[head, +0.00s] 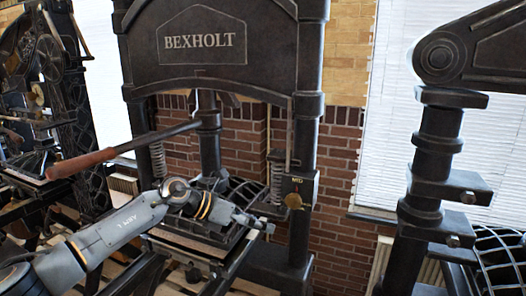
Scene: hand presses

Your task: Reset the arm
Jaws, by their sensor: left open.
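A dark iron hand press marked BEXHOLT (205,42) stands in the middle of the head view. Its lever (125,149) with a red-brown wooden handle sticks out to the left from the central column. My left arm comes in from the lower left. My left gripper (262,225) is in front of the press, over its bed, below and to the right of the lever handle and apart from it. It looks open and empty. My arm hides part of the press bed. My right gripper is not in view.
Another dark machine (440,150) stands close on the right. A machine with wheels (45,60) stands on the left. A brick wall (338,150) and bright windows are behind. A box with a brass knob (294,200) is on the press's right post.

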